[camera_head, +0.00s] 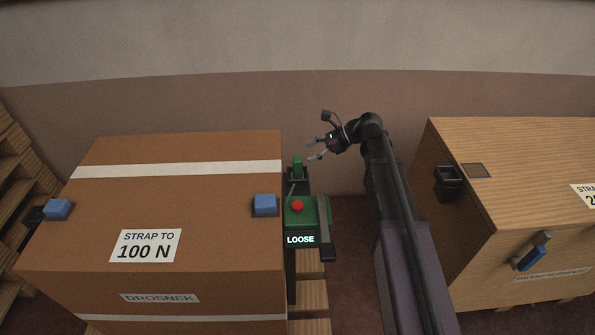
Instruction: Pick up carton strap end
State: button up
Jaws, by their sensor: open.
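A brown carton (195,216) stands at the left, labelled "STRAP TO 100 N". A green tensioner (307,214) with a red button and a display reading "LOOSE" stands against its right side. A small upright green piece (298,167) sits in a dark holder behind the tensioner; it may be the strap end, but I cannot tell. A thin line runs down from it toward the tensioner. My gripper (312,150) is open and empty, pointing left, apart from the green piece and slightly above and right of it in the picture.
Blue corner blocks (265,205) sit on the carton's edges. A wooden crate (525,200) stands at the right, with a black holder (448,183) and a blue-handled tool (532,252) on it. A pinkish wall (225,110) closes the back. Wooden stacks stand at the far left.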

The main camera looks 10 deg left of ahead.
aim_at(299, 159)
jog(key=shift+s+a+f+b, duration=0.25)
jog(key=shift+a+f+b, duration=0.3)
jog(key=shift+f+b, duration=0.05)
jog(key=shift+s+a+f+b, duration=0.25)
jog(key=shift+a+f+b, duration=0.3)
jog(key=shift+f, duration=0.05)
jog(key=shift+b+x, duration=0.35)
jog(key=shift+x, duration=0.65)
jog(key=shift+r, duration=0.15)
grip_shut()
